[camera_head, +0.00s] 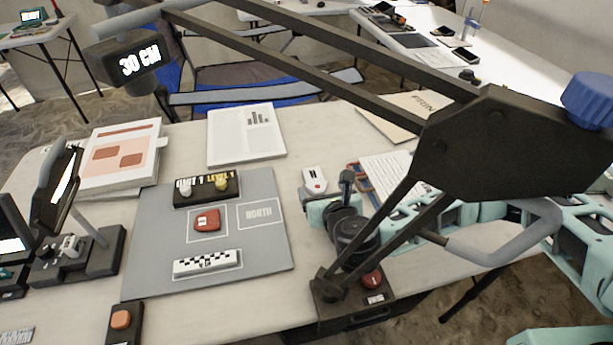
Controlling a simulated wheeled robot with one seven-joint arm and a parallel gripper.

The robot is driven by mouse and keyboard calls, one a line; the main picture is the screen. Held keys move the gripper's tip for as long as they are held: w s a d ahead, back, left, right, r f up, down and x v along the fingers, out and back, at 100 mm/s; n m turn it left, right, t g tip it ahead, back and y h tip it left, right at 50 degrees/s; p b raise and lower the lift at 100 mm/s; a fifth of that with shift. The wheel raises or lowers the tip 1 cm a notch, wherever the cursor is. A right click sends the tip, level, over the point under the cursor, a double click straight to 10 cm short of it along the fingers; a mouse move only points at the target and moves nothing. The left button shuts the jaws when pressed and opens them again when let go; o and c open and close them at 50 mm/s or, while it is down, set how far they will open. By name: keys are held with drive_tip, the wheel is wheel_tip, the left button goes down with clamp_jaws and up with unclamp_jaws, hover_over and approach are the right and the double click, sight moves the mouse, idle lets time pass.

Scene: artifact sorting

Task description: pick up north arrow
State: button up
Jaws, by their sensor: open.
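The grey mat (160,235) has an outlined, empty space labelled NORTH (259,212). My gripper (330,202), at the end of the teal arm, is close to the near side of the white piece, apparently not holding it. It is open; its fingers are partly hidden by dark parts.
On the mat lie a red piece (207,220), a checkered scale bar (207,262) and a dark label block (206,189). A black stand (480,140) with a 30 CM display (140,60) crosses overhead.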

sight(315, 179)
drive_tip(key=x, duration=0.5)
drive_tip(key=shift+w+a+f, duration=0.1)
drive_tip(key=shift+w+f, duration=0.15)
drive_tip(key=shift+w, duration=0.1)
drive_tip(key=c, duration=1)
